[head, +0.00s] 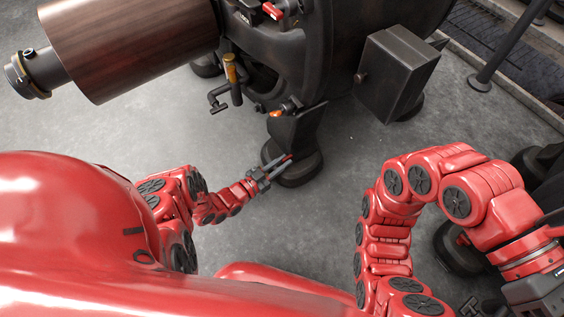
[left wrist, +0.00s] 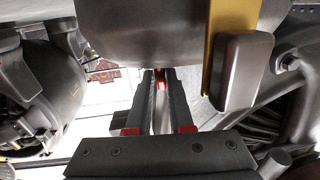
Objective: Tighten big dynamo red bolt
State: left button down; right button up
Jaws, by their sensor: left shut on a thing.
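The big dynamo is a dark metal machine (head: 345,40) across the top of the head view, with a brown wooden-looking drum (head: 130,45) on its left. My left gripper (head: 284,162) is low beside the dynamo's dark foot (head: 300,172). In the left wrist view my left gripper (left wrist: 160,80) has its two long fingers close together on a small red piece, seemingly the red bolt (left wrist: 160,76), under a rounded grey metal body (left wrist: 145,35). Most of the red piece is hidden by the fingers. My right gripper (head: 540,295) is at the lower right, its fingers unclear.
A yellow-brown handle with a bent pipe (head: 233,85) hangs left of the foot. An orange-red fitting (head: 275,114) sits above the foot. A dark box (head: 397,72) stands at the right. A post (head: 500,50) is at the upper right. Grey floor is clear in the middle.

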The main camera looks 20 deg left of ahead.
pick_arm(q)
jog(key=c, duration=0.8)
grip_release()
jog(key=shift+o, duration=0.2)
